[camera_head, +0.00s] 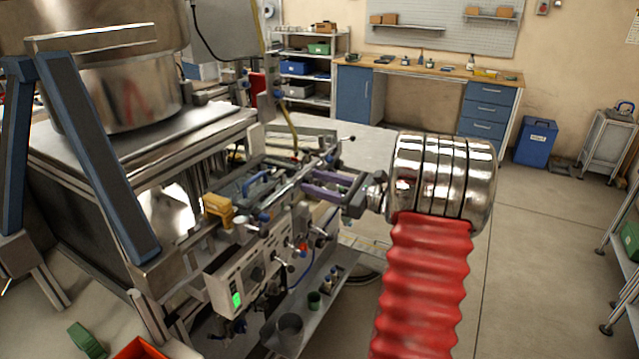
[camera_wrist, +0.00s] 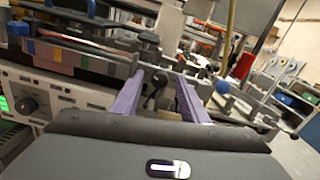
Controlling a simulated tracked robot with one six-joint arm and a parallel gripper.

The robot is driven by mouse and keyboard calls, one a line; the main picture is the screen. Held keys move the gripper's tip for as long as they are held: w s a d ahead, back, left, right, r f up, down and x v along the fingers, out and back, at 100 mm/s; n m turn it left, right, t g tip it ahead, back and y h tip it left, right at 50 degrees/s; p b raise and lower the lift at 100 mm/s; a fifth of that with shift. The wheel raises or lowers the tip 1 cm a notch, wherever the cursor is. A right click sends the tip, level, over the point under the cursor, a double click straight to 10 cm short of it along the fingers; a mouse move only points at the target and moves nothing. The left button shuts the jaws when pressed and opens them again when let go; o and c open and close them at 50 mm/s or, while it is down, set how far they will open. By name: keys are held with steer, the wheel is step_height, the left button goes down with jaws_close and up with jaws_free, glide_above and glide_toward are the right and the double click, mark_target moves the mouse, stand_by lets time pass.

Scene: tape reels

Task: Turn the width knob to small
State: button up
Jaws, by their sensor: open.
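My gripper (camera_head: 308,183) is open, with its two purple fingers reaching left over the right end of the machine. In the wrist view, the open gripper (camera_wrist: 153,88) has a dark lever-like knob (camera_wrist: 157,80) between or just beyond its fingers; I cannot tell whether they touch it. A control panel (camera_head: 222,290) with a lit green display is on the machine's front and carries a dark round knob (camera_head: 257,273). That round knob also shows at the left of the wrist view (camera_wrist: 28,105), apart from the fingers. No label is readable, so I cannot tell which knob sets width.
Several small ball-ended handles (camera_head: 291,267) stick out of the machine's front. A blue handle (camera_head: 257,183) and a yellow block (camera_head: 218,208) sit on its top. A low shelf (camera_head: 318,313) holds cups below.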

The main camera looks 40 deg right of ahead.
jaws_close()
stand_by(0.3)
steer(key=shift+n, duration=2.6)
jaws_free()
